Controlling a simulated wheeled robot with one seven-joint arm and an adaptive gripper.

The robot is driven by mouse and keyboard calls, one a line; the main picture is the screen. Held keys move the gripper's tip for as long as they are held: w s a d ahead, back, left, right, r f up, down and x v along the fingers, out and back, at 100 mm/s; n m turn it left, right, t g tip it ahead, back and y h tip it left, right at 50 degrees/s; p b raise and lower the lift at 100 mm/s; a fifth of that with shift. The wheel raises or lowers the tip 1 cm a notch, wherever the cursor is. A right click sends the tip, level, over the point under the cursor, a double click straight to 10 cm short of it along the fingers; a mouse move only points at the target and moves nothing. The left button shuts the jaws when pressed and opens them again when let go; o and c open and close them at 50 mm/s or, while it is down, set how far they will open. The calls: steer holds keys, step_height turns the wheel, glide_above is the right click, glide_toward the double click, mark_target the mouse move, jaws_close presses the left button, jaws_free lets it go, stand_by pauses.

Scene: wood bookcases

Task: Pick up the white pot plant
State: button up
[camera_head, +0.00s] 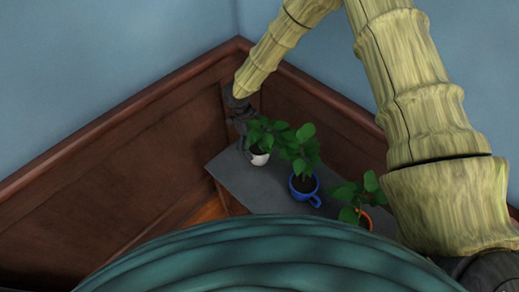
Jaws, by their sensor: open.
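The white pot plant (260,158) stands at the far left end of a grey-topped surface (238,181), its green leaves covering much of the small white pot. My gripper (240,133), dark, is at the end of my arm, just left of and behind the plant's leaves. It is open. The leaves partly overlap the fingers, and I cannot tell whether they touch the pot.
A plant in a blue mug-like pot (303,192) stands right of the white one, close by. A plant in an orange pot (364,220) is farther right. Brown wood panels (150,140) meet in a corner behind. Bare grey surface lies left of the blue pot.

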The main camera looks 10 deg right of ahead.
steer(key=shift+s+d+f, duration=0.15)
steer(key=shift+s+f, duration=0.05)
steer(key=shift+f, duration=0.35)
steer(key=c, duration=1.3)
steer(key=shift+c, duration=0.2)
steer(key=shift+r, duration=0.25)
